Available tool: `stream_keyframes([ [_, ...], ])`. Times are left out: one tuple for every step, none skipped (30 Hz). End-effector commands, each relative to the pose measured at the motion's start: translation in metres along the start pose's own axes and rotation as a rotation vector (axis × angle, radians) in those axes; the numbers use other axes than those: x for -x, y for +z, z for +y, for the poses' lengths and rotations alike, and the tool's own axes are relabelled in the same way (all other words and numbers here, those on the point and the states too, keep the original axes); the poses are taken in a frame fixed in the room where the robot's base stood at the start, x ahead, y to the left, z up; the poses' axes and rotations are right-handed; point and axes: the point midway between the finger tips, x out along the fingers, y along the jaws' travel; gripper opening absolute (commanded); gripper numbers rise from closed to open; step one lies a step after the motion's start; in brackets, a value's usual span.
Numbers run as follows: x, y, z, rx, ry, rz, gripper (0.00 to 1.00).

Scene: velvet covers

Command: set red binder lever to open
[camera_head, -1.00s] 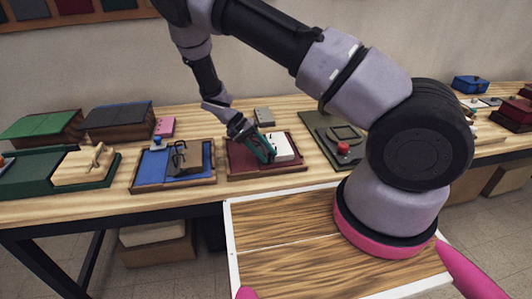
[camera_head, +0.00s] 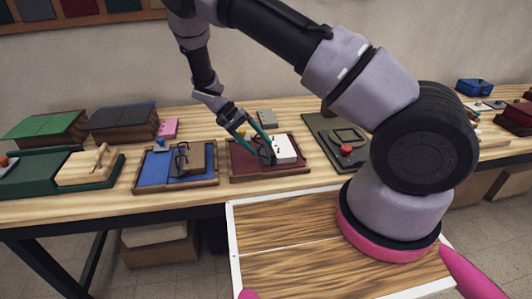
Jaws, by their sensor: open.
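The red binder (camera_head: 243,170) lies open in a wooden tray on the workbench, with a white block of paper (camera_head: 284,149) on its right part. Its dark lever mechanism (camera_head: 266,154) stands near the middle, left of the paper. My gripper (camera_head: 259,147) is open over the binder. Its two teal fingers are spread apart and their tips are close to the mechanism. I cannot tell whether a finger touches the lever, and the lever's exact position is too small to make out.
A blue binder (camera_head: 154,170) with a similar dark mechanism lies in a tray to the left. A dark board with a red knob (camera_head: 346,149) lies to the right. A wooden clamp block on a green base (camera_head: 88,167) is at far left. A grey block (camera_head: 267,118) stands behind.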

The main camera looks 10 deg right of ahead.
Motion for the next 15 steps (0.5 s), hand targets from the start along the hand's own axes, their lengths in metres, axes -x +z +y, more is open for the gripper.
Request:
stream_keyframes([
  [0.011, -0.001, -0.001, 0.001, -0.003, 0.003, 0.72],
  [0.017, 0.000, -0.001, 0.001, -0.003, 0.002, 0.72],
  [0.024, 0.000, -0.001, 0.001, -0.003, 0.002, 0.72],
  [0.029, 0.000, 0.000, 0.001, -0.002, 0.002, 0.72],
  [0.033, 0.000, 0.000, 0.001, -0.001, 0.001, 0.72],
  [0.039, 0.000, -0.001, 0.001, -0.002, 0.001, 0.72],
  [0.042, 0.000, -0.001, 0.000, -0.001, 0.000, 0.72],
  [0.044, 0.000, 0.000, 0.000, 0.000, 0.000, 0.72],
  [0.048, 0.000, 0.000, 0.001, 0.001, 0.000, 0.72],
  [0.049, 0.000, 0.000, 0.000, 0.001, 0.000, 0.72],
  [0.051, 0.000, 0.000, 0.000, 0.001, 0.000, 0.72],
  [0.052, 0.000, 0.000, 0.000, 0.001, -0.001, 0.72],
  [0.053, 0.000, 0.000, 0.000, 0.001, -0.001, 0.72],
  [0.053, 0.000, 0.000, 0.001, 0.001, -0.001, 0.72],
  [0.053, 0.000, 0.000, 0.001, 0.001, -0.001, 0.72],
])
